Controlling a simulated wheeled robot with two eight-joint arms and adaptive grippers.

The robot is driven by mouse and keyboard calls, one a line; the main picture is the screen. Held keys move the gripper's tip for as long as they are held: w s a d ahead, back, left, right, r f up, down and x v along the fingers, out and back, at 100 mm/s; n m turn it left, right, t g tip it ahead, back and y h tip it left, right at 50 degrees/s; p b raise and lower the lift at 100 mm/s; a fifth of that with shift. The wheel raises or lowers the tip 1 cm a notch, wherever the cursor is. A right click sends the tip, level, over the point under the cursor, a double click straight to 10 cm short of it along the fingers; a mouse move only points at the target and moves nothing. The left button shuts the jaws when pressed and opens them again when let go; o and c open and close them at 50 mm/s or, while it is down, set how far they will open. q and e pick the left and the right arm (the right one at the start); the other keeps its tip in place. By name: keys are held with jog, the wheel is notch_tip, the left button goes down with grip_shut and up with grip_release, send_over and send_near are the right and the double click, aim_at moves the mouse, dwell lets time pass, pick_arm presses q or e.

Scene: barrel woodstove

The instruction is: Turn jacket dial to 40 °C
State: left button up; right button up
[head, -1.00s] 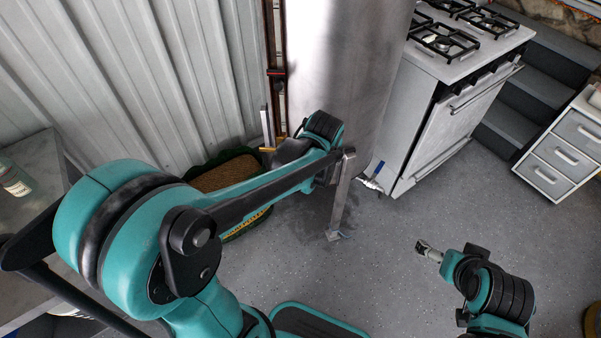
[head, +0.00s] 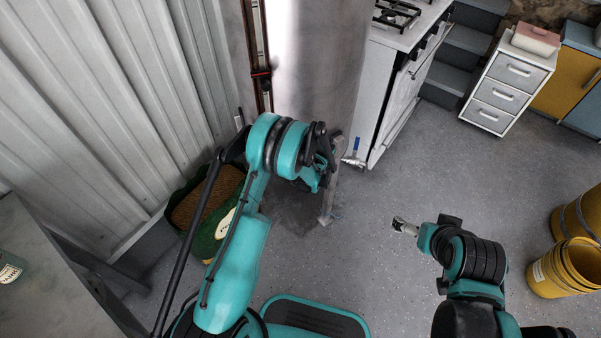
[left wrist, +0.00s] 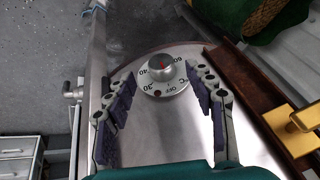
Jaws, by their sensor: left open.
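The jacket dial (left wrist: 163,76) shows in the left wrist view. It is a round silver knob on a pale ring marked OFF, 30, 40, 60 and °C, with a red mark on the knob and another at the ring's rim. It sits on a brushed steel vessel (head: 315,60). My left gripper (left wrist: 159,73) is open, its two padded fingers on either side of the dial, with gaps visible; I cannot tell the depth. In the head view my left arm hides the dial. My right gripper (head: 404,227) is over bare floor, its jaws too small to read.
A blue-handled valve (head: 354,158) sticks out at the vessel's lower right. A white stove (head: 400,95) and a drawer unit (head: 506,85) stand right. A green sack (head: 208,238) lies left by the corrugated wall (head: 110,100). Yellow buckets (head: 565,268) stand at far right.

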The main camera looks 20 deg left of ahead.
pick_arm(q)
jog(key=b+x, duration=0.1)
jog(key=x, duration=0.4)
jog(key=shift+a+f+b, duration=0.1)
jog(key=shift+b, duration=0.2)
jog(key=c, duration=1.2)
